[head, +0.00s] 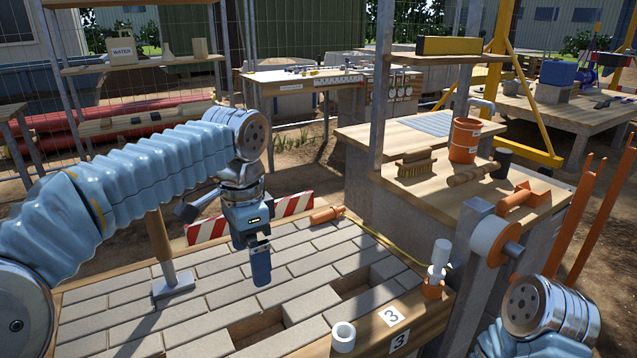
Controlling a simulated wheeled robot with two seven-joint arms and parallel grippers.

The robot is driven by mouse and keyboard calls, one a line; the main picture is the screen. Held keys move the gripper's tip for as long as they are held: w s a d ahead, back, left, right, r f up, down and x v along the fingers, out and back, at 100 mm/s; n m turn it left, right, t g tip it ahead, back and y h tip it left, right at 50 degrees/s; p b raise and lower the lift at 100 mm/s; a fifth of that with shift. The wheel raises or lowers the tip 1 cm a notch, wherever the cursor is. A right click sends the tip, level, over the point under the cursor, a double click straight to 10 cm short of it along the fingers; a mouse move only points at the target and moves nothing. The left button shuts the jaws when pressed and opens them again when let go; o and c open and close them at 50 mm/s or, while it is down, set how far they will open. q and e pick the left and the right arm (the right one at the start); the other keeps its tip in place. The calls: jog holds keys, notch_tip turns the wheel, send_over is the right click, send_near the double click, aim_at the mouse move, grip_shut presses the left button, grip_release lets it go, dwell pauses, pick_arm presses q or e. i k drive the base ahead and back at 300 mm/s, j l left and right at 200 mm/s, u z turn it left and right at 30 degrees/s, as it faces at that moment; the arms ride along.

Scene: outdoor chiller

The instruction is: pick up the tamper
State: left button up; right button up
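The tamper (172,284) stands upright on the brick paving at the left, with a flat grey metal foot and a wooden handle (158,236). The top of its handle is hidden behind my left arm. My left gripper (261,268) points down over the paving, to the right of the tamper and apart from it. Only one finger shows clearly, so its opening cannot be told. Nothing is seen held in it. My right arm shows only at the bottom right corner, and its gripper is out of view.
The paved bed (330,258) has gaps between bricks at its front right. White pipe pieces (343,337) stand on the front edge. A workbench (490,205) stands at the right.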

aim_at(173, 284)
jog(key=k, duration=1)
